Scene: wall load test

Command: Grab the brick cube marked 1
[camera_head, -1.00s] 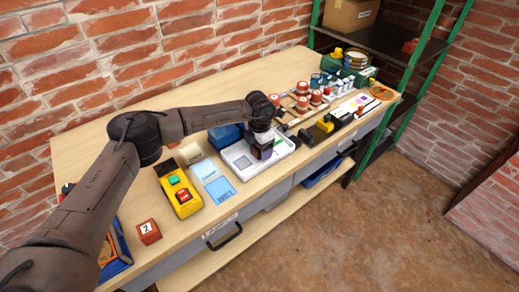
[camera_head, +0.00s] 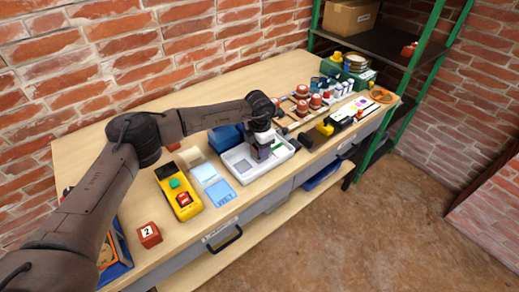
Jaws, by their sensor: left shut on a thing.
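My left gripper (camera_head: 263,151) points down over the white tray (camera_head: 241,169) in the middle of the workbench. It is shut on a small reddish-brown thing that looks like a brick cube. The fingers hide most of it and no number on it can be read. Another brick cube, marked 2 (camera_head: 149,235), stands on the bench's front left part, apart from the gripper. My right gripper is not in view.
A yellow control box (camera_head: 178,191) with green and red buttons and blue cards (camera_head: 220,193) lie left of the tray. A blue bin (camera_head: 225,138) stands behind it. Several red-topped items (camera_head: 302,108) and tools crowd the right. The bench's back left is clear.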

